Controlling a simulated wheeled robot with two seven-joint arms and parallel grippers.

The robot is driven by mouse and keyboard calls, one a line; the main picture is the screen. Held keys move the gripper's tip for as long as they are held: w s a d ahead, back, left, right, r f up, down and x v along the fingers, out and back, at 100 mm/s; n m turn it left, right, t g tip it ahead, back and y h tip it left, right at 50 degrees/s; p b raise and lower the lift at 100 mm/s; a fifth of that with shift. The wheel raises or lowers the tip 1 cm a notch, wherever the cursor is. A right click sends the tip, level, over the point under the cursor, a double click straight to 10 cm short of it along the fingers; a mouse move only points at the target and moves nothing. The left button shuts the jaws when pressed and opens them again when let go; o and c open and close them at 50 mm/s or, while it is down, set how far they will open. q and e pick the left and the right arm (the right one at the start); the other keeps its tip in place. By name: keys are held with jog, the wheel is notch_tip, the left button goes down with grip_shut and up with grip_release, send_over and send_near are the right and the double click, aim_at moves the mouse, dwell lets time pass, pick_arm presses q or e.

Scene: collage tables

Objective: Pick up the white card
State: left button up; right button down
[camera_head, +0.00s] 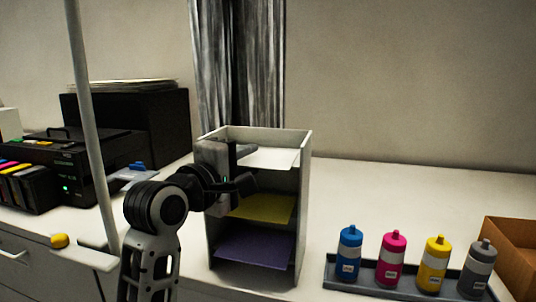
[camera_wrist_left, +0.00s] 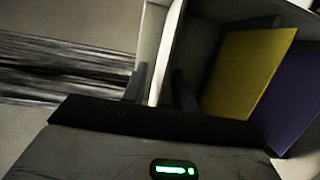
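The white card (camera_head: 275,158) lies in the top level of a white tiered rack (camera_head: 304,170), its front edge sticking out a little. My left gripper (camera_head: 246,167) is at the front left of the rack at the top level, one finger near the card's height and the other lower. In the left wrist view the gripper (camera_wrist_left: 160,88) has its two dark fingers apart, with a pale strip, likely the white card (camera_wrist_left: 166,55), between them. I cannot tell whether either finger touches it. My right gripper is not in view.
A yellow card (camera_head: 265,207) and a purple card (camera_head: 255,246) lie on the lower levels. A tray with several bottles (camera_head: 390,262) and a brown box (camera_head: 515,255) stand at right. A black printer (camera_head: 75,165) is at left.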

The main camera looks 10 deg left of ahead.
pick_arm(q)
jog(key=shift+w+d, duration=0.1)
jog(key=shift+w, duration=0.25)
jog(key=shift+s, duration=0.2)
grip_shut()
jog(key=shift+r, duration=0.1)
